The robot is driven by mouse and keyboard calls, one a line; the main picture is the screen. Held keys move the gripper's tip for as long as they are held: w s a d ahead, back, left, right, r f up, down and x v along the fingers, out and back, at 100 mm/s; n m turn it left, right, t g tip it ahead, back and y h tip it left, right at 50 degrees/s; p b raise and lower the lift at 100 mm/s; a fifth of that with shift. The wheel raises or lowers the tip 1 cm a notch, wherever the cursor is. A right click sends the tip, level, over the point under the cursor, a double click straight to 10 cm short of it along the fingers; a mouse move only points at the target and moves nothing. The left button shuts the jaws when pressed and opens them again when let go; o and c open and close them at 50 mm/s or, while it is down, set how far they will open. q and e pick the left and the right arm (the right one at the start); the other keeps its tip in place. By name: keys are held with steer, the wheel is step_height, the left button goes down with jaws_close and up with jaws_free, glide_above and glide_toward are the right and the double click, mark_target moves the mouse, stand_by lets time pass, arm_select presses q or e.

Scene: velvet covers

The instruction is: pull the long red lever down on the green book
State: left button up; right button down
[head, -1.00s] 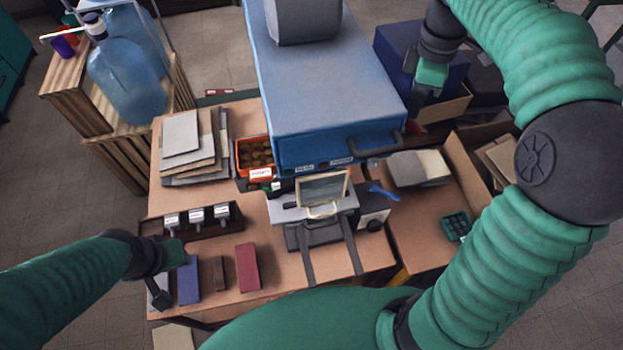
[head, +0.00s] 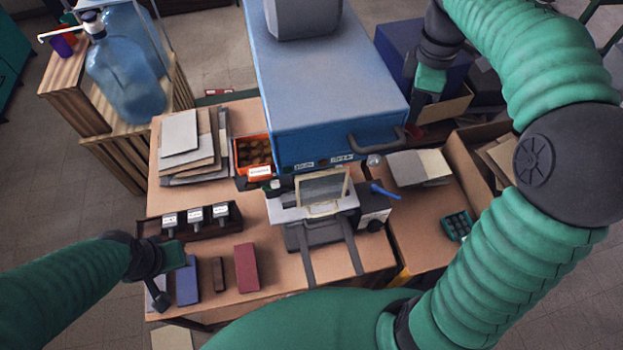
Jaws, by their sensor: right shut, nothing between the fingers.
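A small press (head: 318,208) with a tilted framed plate stands at the table's front, and a short blue handle (head: 385,192) sticks out at its right. I cannot make out a long red lever or a green book. A dark red piece (head: 416,131) shows partly beside the big blue machine, and I cannot tell what it is. My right gripper (head: 413,118) is shut and empty, above and right of the blue machine's front handle. My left gripper (head: 160,298) hangs by the table's front left corner beside a blue book (head: 187,280); its fingers are too unclear to judge.
The big blue machine (head: 330,85) fills the back middle, with a dark handle (head: 375,138). A red book (head: 247,268), a rack of stamps (head: 192,222), stacked boards (head: 182,135) and an orange bin (head: 252,152) lie on the table. Boxes crowd the right.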

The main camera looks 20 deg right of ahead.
steer(key=shift+s+f+b, duration=0.25)
steer(key=shift+f+b, duration=0.2)
steer(key=shift+f, duration=0.3)
steer(key=shift+s+f+b, duration=0.25)
steer(key=shift+f+b, duration=0.2)
steer(key=shift+f, duration=0.3)
steer(key=shift+s+a+f+b, duration=0.15)
steer(key=shift+f+b, duration=0.35)
steer(key=shift+f, duration=0.3)
steer(key=shift+s+d+f+b, duration=0.1)
steer(key=shift+f+b, duration=0.4)
steer(key=shift+f, duration=0.3)
steer(key=shift+f+b, duration=0.75)
steer(key=shift+f, duration=0.85)
steer(key=shift+s, duration=0.1)
